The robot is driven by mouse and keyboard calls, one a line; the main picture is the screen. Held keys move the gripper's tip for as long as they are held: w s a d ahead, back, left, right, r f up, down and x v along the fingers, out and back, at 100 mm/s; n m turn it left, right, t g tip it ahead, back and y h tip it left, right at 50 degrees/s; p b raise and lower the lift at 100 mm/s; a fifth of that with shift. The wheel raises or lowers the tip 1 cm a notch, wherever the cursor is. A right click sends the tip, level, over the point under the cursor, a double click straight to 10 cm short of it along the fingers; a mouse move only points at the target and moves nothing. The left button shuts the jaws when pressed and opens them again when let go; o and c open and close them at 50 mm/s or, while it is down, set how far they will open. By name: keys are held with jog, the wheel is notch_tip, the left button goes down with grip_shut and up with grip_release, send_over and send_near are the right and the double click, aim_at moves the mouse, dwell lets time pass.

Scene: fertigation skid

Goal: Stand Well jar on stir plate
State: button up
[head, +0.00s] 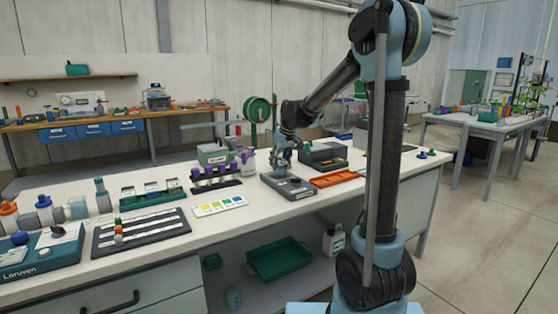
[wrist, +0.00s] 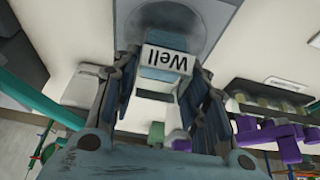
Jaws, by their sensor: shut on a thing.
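My gripper (wrist: 166,78) is shut on the Well jar (wrist: 168,60), whose white label reads "Well" upside down in the wrist view. The jar's bluish body shows between the fingers, over the edge of the round disc of the stir plate (wrist: 222,12). In the head view my gripper (head: 279,166) is low over the grey stir plate (head: 290,188) on the bench. The jar is too small and covered to make out there. I cannot tell whether its base touches the plate.
A rack of purple-capped bottles (head: 215,183) and a grey-green box (head: 212,154) stand left of the plate. An orange tray (head: 338,178) and a dark box (head: 324,158) are close on its right. A colour card (head: 220,206) lies in front, left. Bare bench lies along the front edge.

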jog(key=shift+f, duration=0.2)
jog(key=o, duration=1.2)
jog(key=shift+r, duration=0.15)
jog(key=shift+w+r, duration=0.1)
jog(key=shift+r, duration=4.3)
